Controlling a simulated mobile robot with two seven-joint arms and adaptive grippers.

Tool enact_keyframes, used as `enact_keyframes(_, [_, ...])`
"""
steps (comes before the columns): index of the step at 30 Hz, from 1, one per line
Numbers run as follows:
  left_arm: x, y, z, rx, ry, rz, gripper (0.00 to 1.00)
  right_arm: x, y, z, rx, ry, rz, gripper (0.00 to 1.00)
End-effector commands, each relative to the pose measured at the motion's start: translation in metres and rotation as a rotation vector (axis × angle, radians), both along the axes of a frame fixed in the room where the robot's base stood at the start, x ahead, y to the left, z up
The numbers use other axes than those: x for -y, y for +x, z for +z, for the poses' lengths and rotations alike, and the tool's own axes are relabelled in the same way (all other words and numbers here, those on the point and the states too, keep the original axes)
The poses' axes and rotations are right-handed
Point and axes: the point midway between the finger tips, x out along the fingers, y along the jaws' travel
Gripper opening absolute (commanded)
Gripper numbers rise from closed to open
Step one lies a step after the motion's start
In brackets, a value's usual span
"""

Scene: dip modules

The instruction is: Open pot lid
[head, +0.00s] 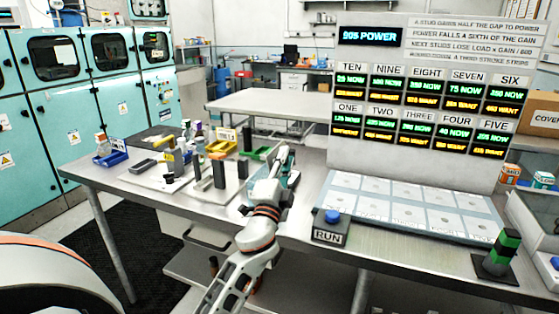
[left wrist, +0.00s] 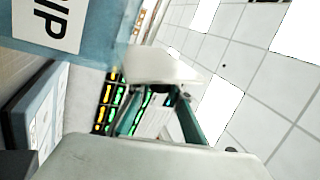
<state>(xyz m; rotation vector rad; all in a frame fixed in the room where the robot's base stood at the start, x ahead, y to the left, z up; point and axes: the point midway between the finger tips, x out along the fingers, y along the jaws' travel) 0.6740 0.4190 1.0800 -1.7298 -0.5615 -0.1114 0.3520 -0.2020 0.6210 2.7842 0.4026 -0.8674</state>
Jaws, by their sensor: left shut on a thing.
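My left gripper (head: 283,160) reaches over the table's middle and is shut. A teal box-like thing (head: 294,180), which looks like the pot, shows just beside it in the head view, mostly hidden by my gripper and arm. In the left wrist view a blue panel (left wrist: 105,30), with a label ending in "IP", stands close at the upper left, and my gripper (left wrist: 165,92) is beside it. What I grip is hidden, likely the lid's edge; how far the lid is open I cannot tell. My right gripper is out of view.
The RUN button box (head: 331,227) and the pad board (head: 415,205) lie to the right, before a display wall (head: 430,100). A green-black post (head: 500,255) stands at far right.

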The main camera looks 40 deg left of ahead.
Motion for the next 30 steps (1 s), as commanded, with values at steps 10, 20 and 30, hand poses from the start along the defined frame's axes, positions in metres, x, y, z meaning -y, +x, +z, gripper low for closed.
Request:
enact_keyframes(10, [0.015, 0.003, -0.001, -0.055, 0.262, 0.001, 0.00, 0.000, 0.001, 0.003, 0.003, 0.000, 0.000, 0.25])
enact_keyframes(20, [0.022, 0.005, -0.006, -0.084, 0.382, 0.004, 0.00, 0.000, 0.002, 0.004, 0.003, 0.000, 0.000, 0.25])
enact_keyframes(30, [0.023, 0.006, -0.007, -0.089, 0.403, 0.003, 0.00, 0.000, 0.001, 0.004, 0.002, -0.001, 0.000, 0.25])
